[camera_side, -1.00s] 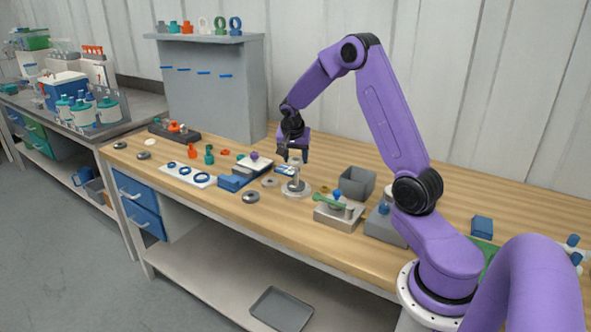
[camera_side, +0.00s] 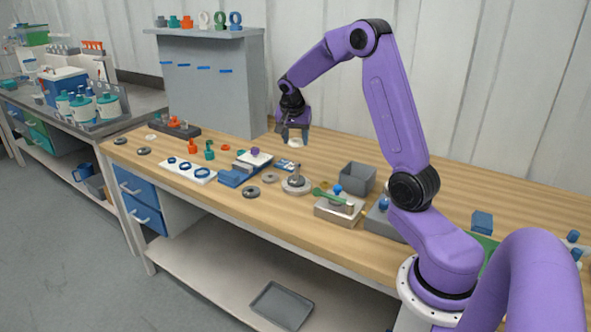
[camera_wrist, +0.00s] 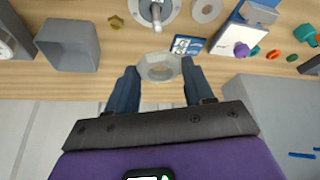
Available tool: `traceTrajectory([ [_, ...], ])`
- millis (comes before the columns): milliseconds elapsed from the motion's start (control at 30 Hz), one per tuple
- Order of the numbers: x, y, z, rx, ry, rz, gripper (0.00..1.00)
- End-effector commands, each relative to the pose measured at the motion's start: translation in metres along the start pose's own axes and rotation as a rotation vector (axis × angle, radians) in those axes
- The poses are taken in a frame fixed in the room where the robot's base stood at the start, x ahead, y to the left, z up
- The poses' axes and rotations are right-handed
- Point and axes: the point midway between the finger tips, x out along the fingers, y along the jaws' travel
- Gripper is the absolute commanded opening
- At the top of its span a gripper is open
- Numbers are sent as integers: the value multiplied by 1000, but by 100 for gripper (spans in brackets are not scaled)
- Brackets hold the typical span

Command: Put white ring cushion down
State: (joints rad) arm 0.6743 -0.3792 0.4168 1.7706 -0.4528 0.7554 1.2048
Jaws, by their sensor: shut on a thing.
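The exact height of the ring is hard to tell.
A blue-and-white card (camera_wrist: 188,45) lies close beside the ring. A grey open box (camera_side: 358,179) stands right of the fixture. A tall grey panel (camera_side: 212,95) stands to the left. The wooden bench (camera_side: 345,150) is bare toward the back wall.

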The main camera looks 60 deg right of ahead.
Motion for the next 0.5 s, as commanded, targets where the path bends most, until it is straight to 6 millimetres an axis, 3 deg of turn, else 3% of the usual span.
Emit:
traceTrajectory([
  [267,-17,10,63,144,-1,64,24],
  [500,-36,41,132,346,1,148,24],
])
